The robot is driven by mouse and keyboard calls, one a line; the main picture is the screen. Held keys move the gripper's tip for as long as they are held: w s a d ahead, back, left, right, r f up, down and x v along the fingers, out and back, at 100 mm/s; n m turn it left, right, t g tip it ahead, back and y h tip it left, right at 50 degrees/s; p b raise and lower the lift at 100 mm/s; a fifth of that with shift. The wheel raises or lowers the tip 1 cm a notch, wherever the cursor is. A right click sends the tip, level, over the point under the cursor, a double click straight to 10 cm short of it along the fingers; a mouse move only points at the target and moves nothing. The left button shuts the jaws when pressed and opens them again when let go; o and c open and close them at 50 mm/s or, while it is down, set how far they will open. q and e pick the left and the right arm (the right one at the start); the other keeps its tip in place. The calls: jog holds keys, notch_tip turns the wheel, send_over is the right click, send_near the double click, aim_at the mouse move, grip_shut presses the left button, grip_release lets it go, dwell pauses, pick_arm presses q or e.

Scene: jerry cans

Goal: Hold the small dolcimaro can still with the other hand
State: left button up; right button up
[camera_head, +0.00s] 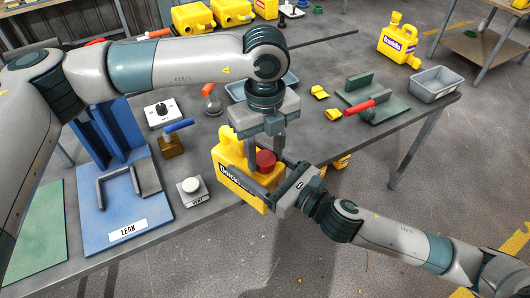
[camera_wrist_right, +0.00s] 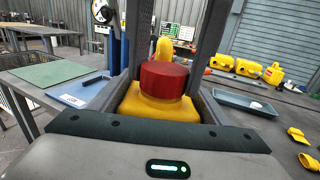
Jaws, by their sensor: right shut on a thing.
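The small yellow dolcimaro can (camera_head: 231,158) with a red cap (camera_head: 266,161) is at the front edge of the table, its label partly covered. My right gripper (camera_head: 262,194) is shut on the can's body from the right. In the right wrist view the red cap (camera_wrist_right: 163,80) and yellow body (camera_wrist_right: 150,108) sit between its fingers. The yellow handle (camera_wrist_right: 163,48) shows between those fingers without visible contact.
Left of the can are a white button box (camera_head: 191,191), a brass block with a blue lever (camera_head: 172,146) and a blue LEAK stand (camera_head: 115,233). Right are green plates with a red handle (camera_head: 372,107) and a grey tray (camera_head: 436,84). Yellow cans (camera_head: 192,17) stand behind.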

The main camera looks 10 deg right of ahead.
pick_arm(q)
jog(key=m, duration=0.5)
jog(key=shift+m, duration=0.3)
jog(key=m, duration=0.5)
jog(key=shift+m, duration=0.4)
jog(key=m, duration=2.2)
jog(key=shift+m, duration=0.3)
jog(key=o, duration=1.2)
jog(key=shift+c, duration=0.2)
